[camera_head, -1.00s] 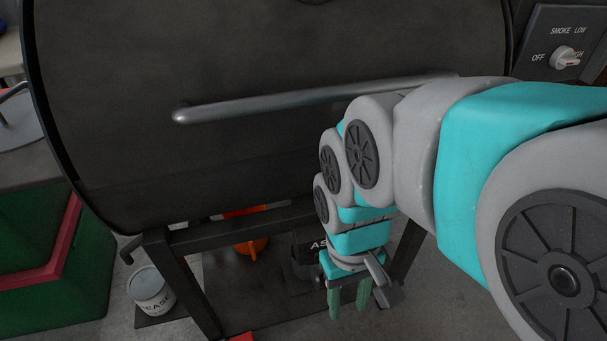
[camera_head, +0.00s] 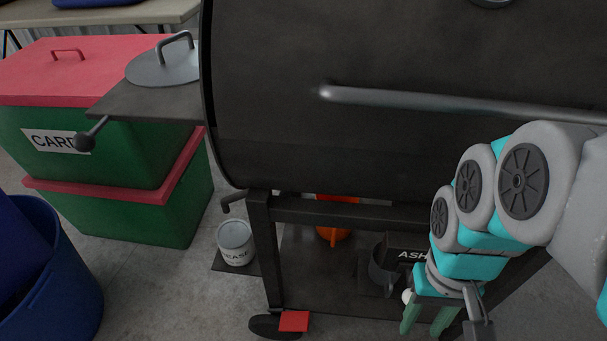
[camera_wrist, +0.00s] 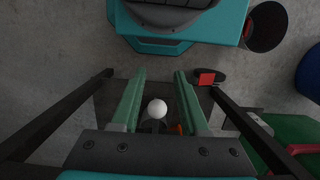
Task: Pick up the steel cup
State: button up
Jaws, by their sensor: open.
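I cannot single out a steel cup for certain. A dark grey cup-like vessel (camera_head: 381,274) stands on the lower shelf under the smoker, beside a dark box marked ASH; it is partly in shadow. My gripper (camera_head: 426,322) is open and points down, to the right of this vessel in the head view. A small white ball (camera_head: 407,297) shows beside the fingers. In the wrist view my open gripper (camera_wrist: 159,76) has the white ball (camera_wrist: 157,109) showing between its fingers; I cannot tell how far below it lies.
The black smoker (camera_head: 400,150) with its long handle overhangs the shelf, and its leg (camera_head: 264,250) stands left. A grease bucket (camera_head: 235,242), an orange object (camera_head: 333,232), green bins (camera_head: 150,205) and a blue tub (camera_head: 50,275) are around.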

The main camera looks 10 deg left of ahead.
aim_at(385, 278)
jog(key=u, duration=2.7)
jog(key=z, duration=0.45)
jog(key=k+l+z, duration=0.1)
jog(key=z, duration=0.35)
jog(key=l+z, duration=0.1)
jog(key=z, duration=0.4)
jog(key=k+l+z, duration=0.1)
jog(key=z, duration=0.35)
jog(key=l+z, duration=0.1)
jog(key=z, duration=0.35)
jog(key=k+j+z, duration=0.15)
jog(key=z, duration=0.25)
jog(key=k+j+z, duration=0.15)
jog(key=z, duration=0.3)
jog(key=k+j+z, duration=0.2)
jog(key=z, duration=0.2)
jog(key=k+j+z, duration=0.15)
jog(key=k, duration=0.35)
jog(key=k+j+z, duration=0.15)
jog(key=k, duration=0.4)
jog(key=i+j, duration=0.2)
jog(key=i, duration=0.1)
